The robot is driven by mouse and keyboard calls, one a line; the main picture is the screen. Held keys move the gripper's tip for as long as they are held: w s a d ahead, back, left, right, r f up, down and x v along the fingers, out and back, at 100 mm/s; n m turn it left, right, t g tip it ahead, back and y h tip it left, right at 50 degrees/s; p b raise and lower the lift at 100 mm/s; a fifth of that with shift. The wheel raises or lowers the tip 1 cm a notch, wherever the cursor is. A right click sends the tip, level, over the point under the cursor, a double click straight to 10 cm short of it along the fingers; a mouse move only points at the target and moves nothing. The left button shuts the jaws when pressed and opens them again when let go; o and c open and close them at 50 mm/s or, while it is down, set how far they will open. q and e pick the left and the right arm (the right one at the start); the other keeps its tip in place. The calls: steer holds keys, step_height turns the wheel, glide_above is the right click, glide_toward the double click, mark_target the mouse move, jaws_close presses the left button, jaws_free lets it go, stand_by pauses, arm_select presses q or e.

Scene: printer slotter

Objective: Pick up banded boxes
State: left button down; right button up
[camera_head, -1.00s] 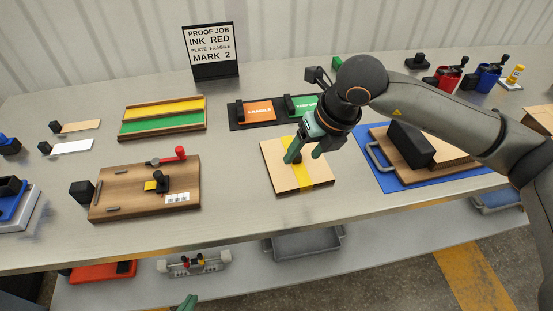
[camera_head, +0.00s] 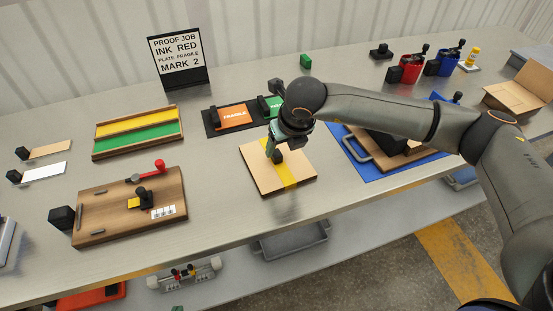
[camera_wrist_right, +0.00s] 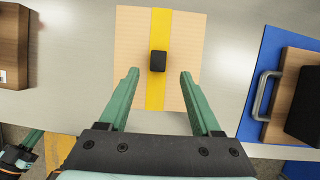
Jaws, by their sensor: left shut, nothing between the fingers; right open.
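A flat tan box with a yellow band (camera_head: 290,178) lies on the bench, near its front edge. A black knob (camera_wrist_right: 157,61) stands on the band. My right gripper (camera_wrist_right: 159,74) is open above the box, its green fingers on either side of the knob's line, with the knob just ahead of the fingertips. In the head view the right gripper (camera_head: 274,150) hides part of the box's back edge. Only a green tip of my left gripper (camera_head: 178,308) shows at the bottom edge; part of it also shows at lower left in the right wrist view (camera_wrist_right: 32,138).
A wooden board with a red-handled clamp (camera_head: 110,212) lies left of the box. A blue mat (camera_head: 368,171) with a handled wooden piece lies right. Black FRAGILE plate holder (camera_head: 212,126) is behind. An open carton (camera_head: 523,88) stands far right. Bare bench surrounds the box.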

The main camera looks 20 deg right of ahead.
mark_target(277, 153)
steer(key=shift+w+p+x, duration=0.25)
steer(key=shift+p+x, duration=0.15)
steer(key=shift+x, duration=1.85)
steer(key=shift+s+a+r, duration=0.1)
steer(key=shift+a, duration=0.1)
jaws_close()
